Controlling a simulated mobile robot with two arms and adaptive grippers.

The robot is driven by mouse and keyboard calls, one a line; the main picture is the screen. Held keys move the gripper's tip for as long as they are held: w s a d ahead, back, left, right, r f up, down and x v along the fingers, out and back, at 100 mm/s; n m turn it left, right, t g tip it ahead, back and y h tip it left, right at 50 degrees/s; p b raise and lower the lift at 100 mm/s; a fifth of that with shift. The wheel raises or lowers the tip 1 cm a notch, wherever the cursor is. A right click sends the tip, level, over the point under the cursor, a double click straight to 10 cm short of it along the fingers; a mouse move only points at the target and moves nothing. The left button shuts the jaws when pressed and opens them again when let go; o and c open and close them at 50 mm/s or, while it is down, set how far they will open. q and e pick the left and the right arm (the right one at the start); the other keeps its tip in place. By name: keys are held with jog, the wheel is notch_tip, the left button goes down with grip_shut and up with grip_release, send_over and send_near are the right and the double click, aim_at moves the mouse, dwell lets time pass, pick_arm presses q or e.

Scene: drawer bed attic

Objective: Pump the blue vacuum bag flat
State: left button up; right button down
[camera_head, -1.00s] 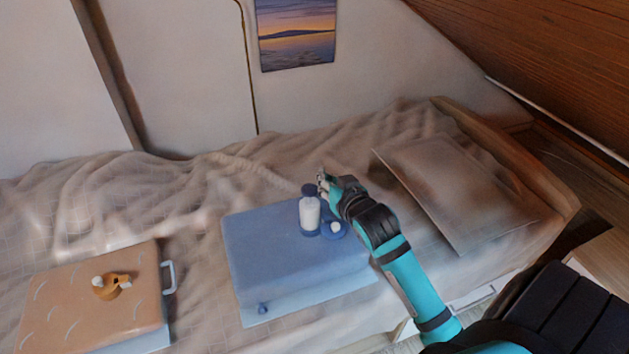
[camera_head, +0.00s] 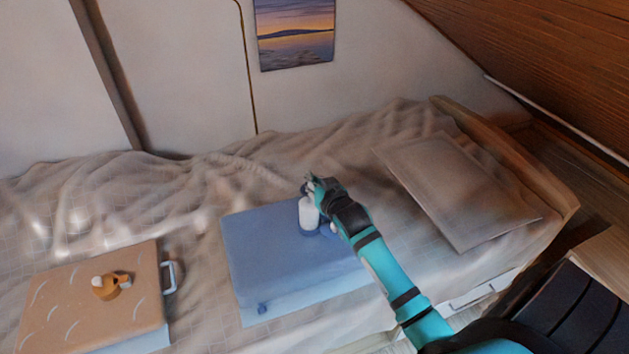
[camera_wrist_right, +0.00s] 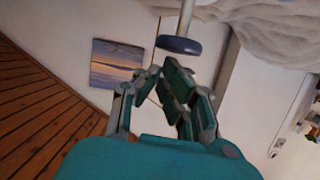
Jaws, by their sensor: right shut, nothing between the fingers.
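The blue vacuum bag (camera_head: 275,250) lies on the bed, still a thick block with a paler lower front edge and a small dark blue knob (camera_head: 262,308) near its front left corner. A white pump (camera_head: 308,214) with dark blue ends stands upright on its far right part. My right gripper (camera_head: 312,181) is at the pump's top, shut and empty, and partly hides it. In the right wrist view, the pump's round dark blue handle (camera_wrist_right: 180,45) sits just beyond my closed fingers (camera_wrist_right: 172,80), seemingly apart from them. My left gripper is out of view.
An orange patterned bag (camera_head: 60,300) with a white handle lies at the left, with an orange tape-like ring (camera_head: 117,288) on top. A pillow (camera_head: 455,190) lies at the right by the wooden bed end. The rumpled bedding between is clear.

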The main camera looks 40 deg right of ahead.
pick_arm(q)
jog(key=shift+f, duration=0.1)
pick_arm(e)
jog(key=shift+f, duration=0.15)
notch_tip(320, 180, down, 4)
jog(key=shift+b, duration=1)
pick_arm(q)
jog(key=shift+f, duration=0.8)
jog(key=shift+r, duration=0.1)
pick_arm(e)
jog(key=shift+r, duration=0.2)
jog(key=r+p, duration=0.5)
jog(key=shift+w+d, duration=0.2)
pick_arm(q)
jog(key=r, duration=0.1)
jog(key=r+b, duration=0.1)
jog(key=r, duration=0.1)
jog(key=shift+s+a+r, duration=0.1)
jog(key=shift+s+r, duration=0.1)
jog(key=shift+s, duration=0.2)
pick_arm(e)
jog(key=f+v, duration=0.1)
jog(key=v, duration=0.9)
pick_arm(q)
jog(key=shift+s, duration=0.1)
pick_arm(e)
jog(key=shift+s+f, duration=0.1)
jog(key=shift+s, duration=0.05)
